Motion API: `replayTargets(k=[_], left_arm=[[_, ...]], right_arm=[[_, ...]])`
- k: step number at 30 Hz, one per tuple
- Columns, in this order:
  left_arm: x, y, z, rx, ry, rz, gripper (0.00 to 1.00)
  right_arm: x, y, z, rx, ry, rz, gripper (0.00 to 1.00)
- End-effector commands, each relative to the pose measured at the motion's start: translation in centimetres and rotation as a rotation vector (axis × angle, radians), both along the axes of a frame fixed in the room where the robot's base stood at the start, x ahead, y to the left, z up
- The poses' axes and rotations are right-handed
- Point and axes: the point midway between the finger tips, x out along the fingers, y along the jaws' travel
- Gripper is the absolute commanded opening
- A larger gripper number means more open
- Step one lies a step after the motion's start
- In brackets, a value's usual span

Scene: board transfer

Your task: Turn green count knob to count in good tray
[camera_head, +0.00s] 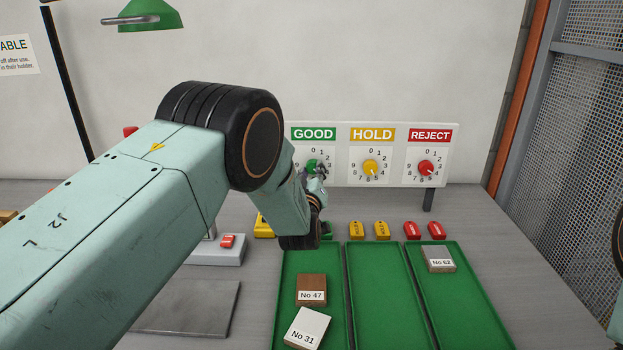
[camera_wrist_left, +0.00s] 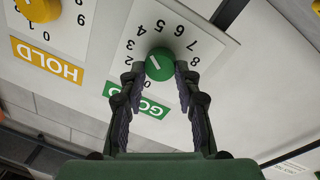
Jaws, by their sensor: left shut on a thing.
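The green knob (camera_head: 311,164) sits on the white dial panel under the GOOD label. In the left wrist view the green knob (camera_wrist_left: 159,65) lies between the two fingertips of my left gripper (camera_wrist_left: 158,76), which is shut on it. The knob has a short white line, slanted there; I cannot tell which number it marks. In the head view my left gripper (camera_head: 317,181) is at the dial, partly hidden by my own wrist. The left green tray (camera_head: 328,262) holds a brown block No 47 (camera_head: 311,288) and a pale block No 31 (camera_head: 308,328). My right gripper is not in view.
The yellow HOLD knob (camera_head: 371,168) and red REJECT knob (camera_head: 426,168) are to the right on the panel. The middle tray (camera_head: 385,290) is empty; the right tray (camera_head: 465,300) holds grey block No 62 (camera_head: 438,258). Yellow and red tags lie behind the trays.

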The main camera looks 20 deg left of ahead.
Motion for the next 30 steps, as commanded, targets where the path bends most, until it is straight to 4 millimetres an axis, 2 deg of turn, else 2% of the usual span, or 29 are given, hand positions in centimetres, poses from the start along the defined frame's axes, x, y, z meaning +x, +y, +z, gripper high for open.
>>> replayTargets(k=[12,30], left_arm=[[0.1,-0.2,-0.2,-0.379,-0.111,-0.005,0.01],[0.2,-0.4,0.0,-0.88,-0.257,-0.009,0.01]], right_arm=[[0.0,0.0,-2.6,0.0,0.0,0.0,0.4],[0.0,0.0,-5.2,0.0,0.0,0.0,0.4]])
